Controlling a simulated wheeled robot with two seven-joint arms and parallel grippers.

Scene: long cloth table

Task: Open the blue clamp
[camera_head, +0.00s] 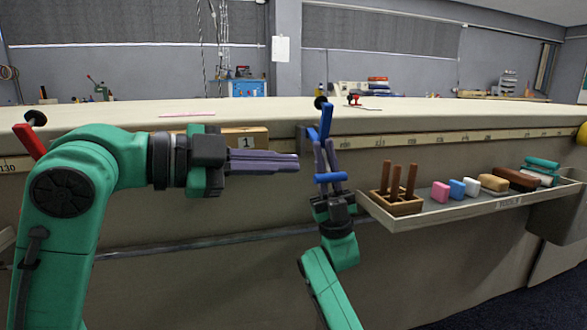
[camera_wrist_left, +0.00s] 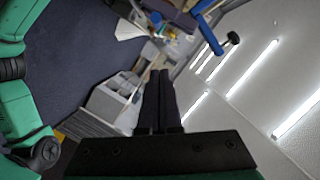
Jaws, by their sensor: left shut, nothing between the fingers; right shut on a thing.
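The blue clamp (camera_head: 326,120) is at the table's front edge, its blue bar upright with a black knob at the top. A blue crosspiece (camera_head: 331,178) shows lower down, in front of my right gripper's fingers. My right gripper (camera_head: 325,148) reaches up from below and is shut on the clamp; the exact grip spot is partly hidden. My left gripper (camera_head: 298,161) is shut and empty, pointing right, with its tips a little left of the clamp. In the left wrist view, its closed fingers (camera_wrist_left: 160,76) are apart from the blue clamp (camera_wrist_left: 207,32) at the upper right.
A red clamp (camera_head: 30,141) sits on the table edge at the left. A tray (camera_head: 470,211) on the table's front holds a wooden block with brown pegs (camera_head: 396,190) and several small blocks. The cloth table top (camera_head: 240,112) is mostly clear.

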